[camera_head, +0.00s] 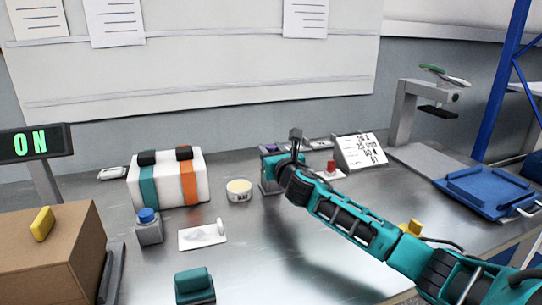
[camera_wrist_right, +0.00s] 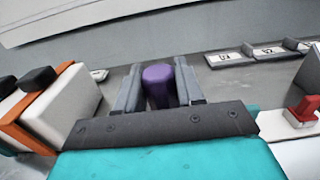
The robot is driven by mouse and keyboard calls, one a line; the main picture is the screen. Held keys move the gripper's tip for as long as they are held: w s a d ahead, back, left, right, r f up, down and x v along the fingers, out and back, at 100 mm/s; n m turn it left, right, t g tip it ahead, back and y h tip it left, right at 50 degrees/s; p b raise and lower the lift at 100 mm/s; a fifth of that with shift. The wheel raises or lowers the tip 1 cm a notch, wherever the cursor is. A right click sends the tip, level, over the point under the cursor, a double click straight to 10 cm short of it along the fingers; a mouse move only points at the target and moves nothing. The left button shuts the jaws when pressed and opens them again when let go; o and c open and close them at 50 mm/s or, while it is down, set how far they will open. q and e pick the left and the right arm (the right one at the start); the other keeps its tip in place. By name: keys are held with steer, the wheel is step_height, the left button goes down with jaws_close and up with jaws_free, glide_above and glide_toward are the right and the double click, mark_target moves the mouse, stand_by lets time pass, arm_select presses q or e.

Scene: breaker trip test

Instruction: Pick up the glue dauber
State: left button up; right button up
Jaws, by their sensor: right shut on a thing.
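My right gripper (camera_head: 281,166) reaches to the back middle of the steel bench in the head view. In the right wrist view its two grey fingers (camera_wrist_right: 158,88) are shut on an upright purple thing with a rounded top (camera_wrist_right: 159,86), which looks like the glue dauber's handle. Its lower part is hidden behind the gripper body. In the head view a bit of purple (camera_head: 269,149) shows beside the gripper, much of it covered by my wrist. I cannot tell whether it is clear of the bench. My left gripper is not visible.
A cream-topped tub (camera_head: 239,195) and a striped white case (camera_head: 165,182) stand to the left. A red-knobbed device (camera_head: 331,170) and a sign card (camera_head: 360,152) are to the right. A blue tray (camera_head: 484,188) lies farther right.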

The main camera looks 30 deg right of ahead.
arm_select(q)
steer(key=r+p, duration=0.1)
steer(key=p, duration=0.1)
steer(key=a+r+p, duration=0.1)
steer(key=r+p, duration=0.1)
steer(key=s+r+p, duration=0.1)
steer(key=p, duration=0.2)
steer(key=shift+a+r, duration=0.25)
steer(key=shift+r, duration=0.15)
arm_select(e)
step_height(320, 180, up, 20)
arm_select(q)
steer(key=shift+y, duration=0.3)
arm_select(e)
steer(key=shift+f, duration=0.1)
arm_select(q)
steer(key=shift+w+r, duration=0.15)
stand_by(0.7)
arm_select(e)
steer(key=shift+a, duration=0.15)
